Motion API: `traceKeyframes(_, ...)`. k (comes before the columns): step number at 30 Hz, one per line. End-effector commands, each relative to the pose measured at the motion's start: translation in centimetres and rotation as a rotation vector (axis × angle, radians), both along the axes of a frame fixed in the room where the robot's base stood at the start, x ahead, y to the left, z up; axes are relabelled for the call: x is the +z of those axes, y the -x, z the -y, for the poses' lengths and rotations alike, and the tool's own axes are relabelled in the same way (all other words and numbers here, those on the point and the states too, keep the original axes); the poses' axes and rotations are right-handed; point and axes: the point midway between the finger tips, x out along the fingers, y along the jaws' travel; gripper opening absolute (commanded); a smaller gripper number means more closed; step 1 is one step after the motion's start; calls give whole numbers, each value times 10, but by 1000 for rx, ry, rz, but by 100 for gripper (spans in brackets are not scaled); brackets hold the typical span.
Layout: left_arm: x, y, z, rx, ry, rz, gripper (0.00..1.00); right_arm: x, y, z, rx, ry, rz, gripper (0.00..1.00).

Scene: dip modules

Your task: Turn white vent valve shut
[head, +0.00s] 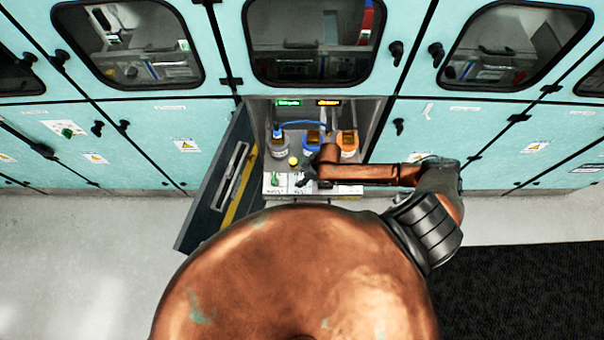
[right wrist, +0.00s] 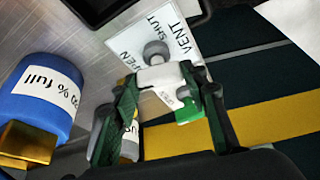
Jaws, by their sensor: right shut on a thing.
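The white vent valve handle (right wrist: 160,76) sits in front of a white plate (right wrist: 168,35) reading VENT, SHUT and OPEN in the right wrist view. My right gripper (right wrist: 162,84) has its two dark fingers on either side of this handle, shut on it. A grey round knob-like part shows just beyond the handle. The handle's exact setting between OPEN and SHUT is hard to tell. In the head view my right gripper (head: 309,179) is at the low front of the open cabinet bay and hides the valve. My left gripper is not in view.
A green handle (head: 275,180) is left of my gripper. The open dark door (head: 213,190) bounds the left side. Floor is clear at left.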

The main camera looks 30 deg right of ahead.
Motion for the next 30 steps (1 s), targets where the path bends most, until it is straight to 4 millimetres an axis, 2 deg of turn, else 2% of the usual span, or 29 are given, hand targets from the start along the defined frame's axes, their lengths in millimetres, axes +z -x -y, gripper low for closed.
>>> traceKeyframes(1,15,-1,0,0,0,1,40,5,2,-3,-47,-5,-4,16)
traceKeyframes(3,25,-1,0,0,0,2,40,5,2,-3,-115,-4,-4,16)
traceKeyframes(12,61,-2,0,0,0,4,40,4,3,-5,-401,-4,-5,16)
traceKeyframes(21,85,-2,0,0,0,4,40,2,3,-7,-687,-4,-5,16)
traceKeyframes(30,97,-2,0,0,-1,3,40,1,2,-8,-964,-3,-5,16)
